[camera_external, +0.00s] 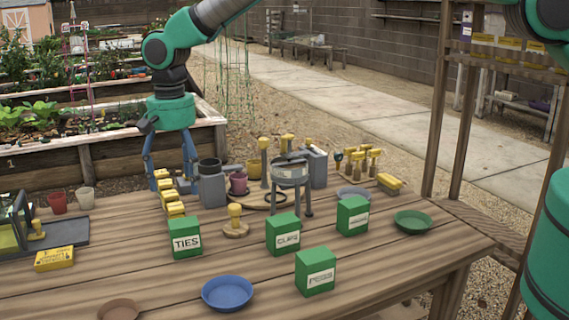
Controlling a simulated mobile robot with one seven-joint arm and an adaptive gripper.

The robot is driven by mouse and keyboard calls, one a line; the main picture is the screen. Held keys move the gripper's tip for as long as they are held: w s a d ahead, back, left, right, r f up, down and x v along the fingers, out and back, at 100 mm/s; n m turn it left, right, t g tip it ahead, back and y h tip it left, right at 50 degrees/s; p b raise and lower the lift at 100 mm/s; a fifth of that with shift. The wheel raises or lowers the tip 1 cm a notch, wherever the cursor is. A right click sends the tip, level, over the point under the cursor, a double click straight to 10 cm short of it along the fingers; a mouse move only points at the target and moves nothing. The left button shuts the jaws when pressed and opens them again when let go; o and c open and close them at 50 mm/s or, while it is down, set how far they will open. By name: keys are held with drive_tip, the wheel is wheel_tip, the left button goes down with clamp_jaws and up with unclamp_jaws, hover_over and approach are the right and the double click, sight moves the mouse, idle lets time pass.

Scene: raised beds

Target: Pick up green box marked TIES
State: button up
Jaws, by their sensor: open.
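The green box marked TIES (185,239) stands upright on the wooden table, left of the middle, its white label facing the camera. My gripper (172,178) is open and points down above the back of the table, behind the TIES box and higher than it. Its fingers are near a row of small yellow boxes (170,197); whether they touch any of these I cannot tell. Other green boxes stand to the right: one marked CLIPS (283,235), one at the back right (352,216) and one in front (315,272), the last two with labels too small to read.
A stamp-like wooden tool (235,222) stands right of the TIES box. Behind are a grey container (212,188) and a grey stand (290,175). A blue bowl (228,293) lies in front and a yellow box (54,259) at left. Table between them is clear.

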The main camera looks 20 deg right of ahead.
sight(183, 222)
drive_tip(key=shift+f, duration=0.1)
drive_tip(key=shift+f, duration=4.2)
drive_tip(key=shift+s+f, duration=0.1)
drive_tip(key=shift+f, duration=2.5)
drive_tip(key=c, duration=1.5)
